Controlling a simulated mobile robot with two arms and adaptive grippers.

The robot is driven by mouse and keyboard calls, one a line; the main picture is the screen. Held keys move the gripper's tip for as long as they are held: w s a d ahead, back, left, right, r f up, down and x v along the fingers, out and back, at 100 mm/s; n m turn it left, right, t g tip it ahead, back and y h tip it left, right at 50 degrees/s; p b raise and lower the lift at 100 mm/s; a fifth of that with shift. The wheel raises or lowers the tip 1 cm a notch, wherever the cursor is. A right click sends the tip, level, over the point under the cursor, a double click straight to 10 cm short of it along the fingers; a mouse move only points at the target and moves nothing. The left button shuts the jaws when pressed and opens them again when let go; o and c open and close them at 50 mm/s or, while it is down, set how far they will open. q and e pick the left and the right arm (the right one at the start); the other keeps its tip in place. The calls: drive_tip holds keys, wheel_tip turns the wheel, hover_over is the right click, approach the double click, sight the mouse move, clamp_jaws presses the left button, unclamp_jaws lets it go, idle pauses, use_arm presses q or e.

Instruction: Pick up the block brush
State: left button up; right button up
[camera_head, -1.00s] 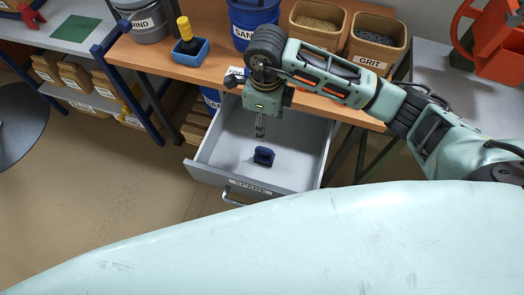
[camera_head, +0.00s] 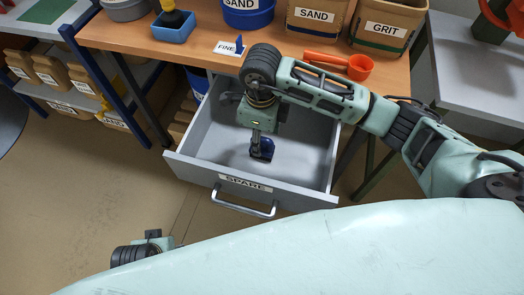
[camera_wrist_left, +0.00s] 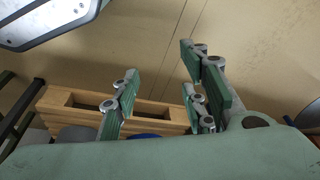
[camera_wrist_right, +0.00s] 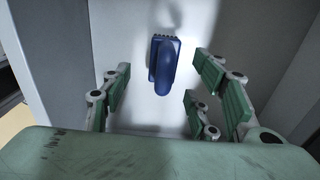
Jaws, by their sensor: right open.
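The block brush (camera_head: 264,150) is dark blue and lies on the floor of the open grey drawer (camera_head: 207,152) labelled SPARE. In the right wrist view the brush (camera_wrist_right: 163,66) sits ahead of my fingers, roughly centred between them and apart from them. My right gripper (camera_head: 258,146) reaches down into the drawer just above the brush, and in the head view it hides part of it. Its fingers (camera_wrist_right: 155,95) are spread and empty. My left gripper's fingers (camera_wrist_left: 160,85) are spread over the floor with nothing between them. In the head view only part of the left wrist shows.
The drawer walls stand close around my right gripper. Its handle (camera_head: 245,207) faces the front. The wooden table (camera_head: 205,50) above holds a blue tray (camera_head: 173,27), SAND and GRIT bins (camera_head: 388,27), an orange scoop (camera_head: 340,64) and a FINE card (camera_head: 229,48). Shelved boxes (camera_head: 65,75) stand left.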

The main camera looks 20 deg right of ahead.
sight(262, 148)
drive_tip(key=f, duration=0.3)
drive_tip(key=f+b, duration=0.1)
drive_tip(key=f, duration=0.3)
drive_tip(key=shift+w+d+f, duration=0.1)
drive_tip(key=shift+w+d, duration=0.1)
use_arm(q)
wheel_tip(262, 148, up, 5)
drive_tip(key=shift+a+f, duration=0.1)
use_arm(e)
drive_tip(key=shift+c, duration=0.2)
drive_tip(key=c, duration=1.3)
drive_tip(key=shift+o, duration=0.2)
